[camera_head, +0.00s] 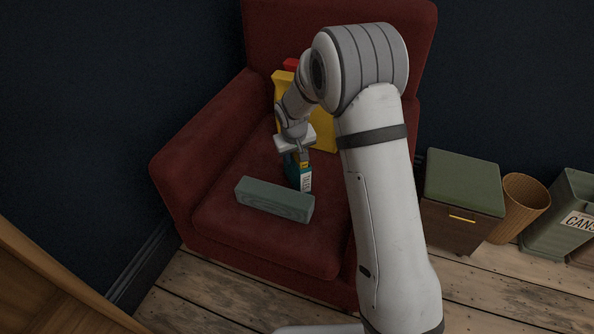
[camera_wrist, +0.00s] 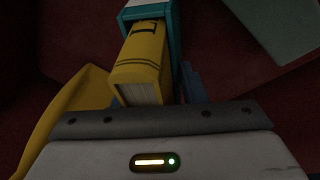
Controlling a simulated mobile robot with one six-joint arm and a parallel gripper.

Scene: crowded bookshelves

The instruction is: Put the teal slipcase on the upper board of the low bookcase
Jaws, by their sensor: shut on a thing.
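The teal slipcase (camera_head: 300,177) shows in the head view below my gripper (camera_head: 300,157), over the red armchair seat, with a pale label on its side. In the wrist view, the slipcase (camera_wrist: 177,48) is at top centre, with a yellow book (camera_wrist: 142,62) sticking out of it towards my gripper. My gripper is shut on the slipcase; its contact points are mostly hidden. I cannot tell whether the slipcase touches the seat. I cannot make out the low bookcase for certain in either view.
A grey-green block (camera_head: 274,200) lies on the armchair (camera_head: 215,225) close to the slipcase. Yellow and red items stand against the backrest. A green-topped cabinet (camera_head: 463,183), wicker basket (camera_head: 522,205) and cans bin (camera_head: 570,215) stand right. A wooden furniture edge (camera_head: 55,285) shows lower left.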

